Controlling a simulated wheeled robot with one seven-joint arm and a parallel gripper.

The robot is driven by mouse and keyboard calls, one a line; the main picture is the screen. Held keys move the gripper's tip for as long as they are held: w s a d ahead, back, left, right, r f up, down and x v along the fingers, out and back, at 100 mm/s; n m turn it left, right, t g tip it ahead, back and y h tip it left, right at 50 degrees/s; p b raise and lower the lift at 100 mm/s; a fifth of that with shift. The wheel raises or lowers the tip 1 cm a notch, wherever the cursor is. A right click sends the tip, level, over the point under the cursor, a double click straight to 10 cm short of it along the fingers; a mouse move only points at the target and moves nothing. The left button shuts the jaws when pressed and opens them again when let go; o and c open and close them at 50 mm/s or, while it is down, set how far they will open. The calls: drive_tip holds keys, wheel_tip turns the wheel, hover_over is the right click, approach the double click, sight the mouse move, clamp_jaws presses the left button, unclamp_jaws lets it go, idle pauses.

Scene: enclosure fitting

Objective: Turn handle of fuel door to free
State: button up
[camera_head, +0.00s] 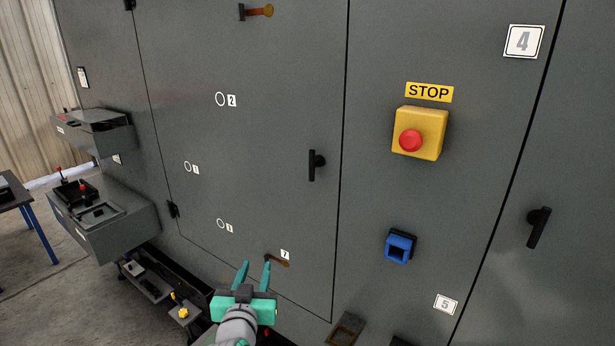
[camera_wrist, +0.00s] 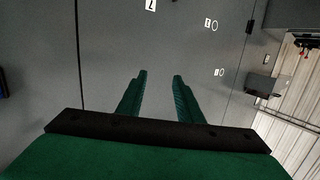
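A grey cabinet door (camera_head: 270,120) fills the middle of the head view. A black handle (camera_head: 314,165) stands about upright near its right edge. A second black handle (camera_head: 538,227), slightly tilted, is on the panel at the far right. An orange-brown lever (camera_head: 258,11) lies sideways at the top, and a brown piece (camera_head: 277,260) sits beside label 7. I cannot tell which belongs to the fuel door. My gripper (camera_head: 256,266) is open and empty, low before the cabinet. Its two green fingers (camera_wrist: 160,76) show apart in the wrist view, with no handle between them.
A yellow box with a red stop button (camera_head: 411,141) and a blue socket (camera_head: 398,248) stick out at right. Grey boxes (camera_head: 110,225) jut out at left, beside a blue-legged table (camera_head: 14,195). Free air lies before the door.

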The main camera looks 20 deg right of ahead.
drive_tip(key=w+d+r+m+h, duration=0.1)
drive_tip(key=d+r, duration=0.1)
drive_tip(key=r, duration=0.3)
drive_tip(key=w+d+r+h, duration=0.1)
drive_tip(key=d+r+h, duration=0.15)
drive_tip(key=r, duration=0.25)
drive_tip(key=m+g+h, duration=0.2)
drive_tip(key=m+h, duration=0.1)
approach(311, 164)
drive_tip(key=x, duration=0.9)
clamp_jaws()
